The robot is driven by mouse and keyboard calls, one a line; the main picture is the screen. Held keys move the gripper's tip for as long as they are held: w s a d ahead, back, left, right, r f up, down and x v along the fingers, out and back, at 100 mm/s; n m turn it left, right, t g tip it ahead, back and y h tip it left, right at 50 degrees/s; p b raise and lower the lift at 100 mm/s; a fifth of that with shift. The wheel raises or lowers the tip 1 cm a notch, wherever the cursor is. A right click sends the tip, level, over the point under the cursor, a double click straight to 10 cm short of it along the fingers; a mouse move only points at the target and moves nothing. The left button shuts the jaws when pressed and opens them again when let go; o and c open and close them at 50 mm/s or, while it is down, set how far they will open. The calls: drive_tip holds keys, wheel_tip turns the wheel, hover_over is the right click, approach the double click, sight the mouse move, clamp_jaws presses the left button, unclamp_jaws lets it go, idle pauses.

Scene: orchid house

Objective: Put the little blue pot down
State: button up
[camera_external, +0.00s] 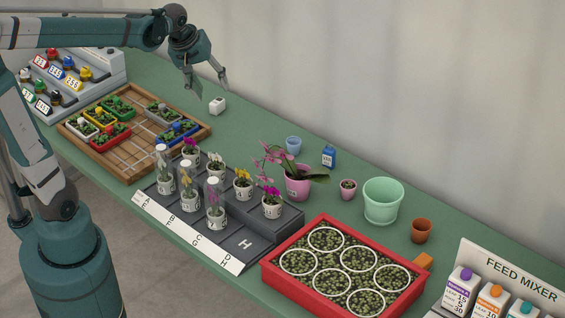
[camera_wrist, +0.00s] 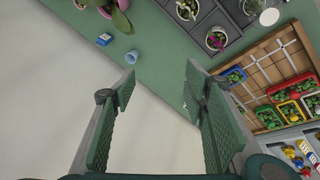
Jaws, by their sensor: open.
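The little blue pot (camera_external: 293,145) stands on the green bench, behind the pink-flowered orchid and left of a small blue carton (camera_external: 329,157). The pot also shows in the wrist view (camera_wrist: 131,57), beyond my fingertips and beside the carton. It looks upright and empty, and nothing holds it. My gripper (camera_external: 207,84) is open with nothing between its fingers, raised above the back of the bench. It is well to the left of the pot in the external view. In the wrist view my spread fingers (camera_wrist: 160,82) frame bare bench and wall.
The pink orchid pot (camera_external: 298,188) and a mint pot (camera_external: 383,203) stand near the blue pot. The bench between cube and blue pot is clear.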

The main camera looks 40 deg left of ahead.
drive_tip(key=s+a+f+m+t, duration=0.1)
drive_tip(key=s+m, duration=0.3)
drive_tip(key=s, duration=0.5)
drive_tip(key=s+a+f+m+t, duration=0.1)
drive_tip(key=s+m, duration=0.3)
drive_tip(key=s, duration=0.5)
drive_tip(key=shift+f+t+y, duration=0.3)
drive_tip(key=shift+f, duration=0.25)
